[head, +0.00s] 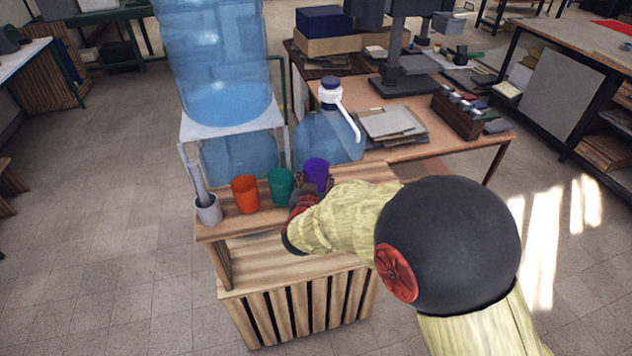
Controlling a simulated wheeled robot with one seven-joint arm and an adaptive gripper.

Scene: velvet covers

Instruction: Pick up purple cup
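The purple cup (316,170) stands upright at the right end of the row on the wooden stand's upper shelf (225,231). My gripper (314,184) is at the purple cup, on its near side. Small parts of the fingers show by the cup's lower left and lower right. My gripper and wrist cover the cup's lower part. I cannot tell whether the fingers touch the cup or are closed on it. A green cup (280,185) stands just left of my gripper, and an orange cup (245,194) stands further left.
A grey mortar with a pestle (207,209) stands at the shelf's left end. Large blue water bottles (215,60) rise behind the cups, one with a white pump (332,95). A desk (440,135) with papers and a monitor stands behind right.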

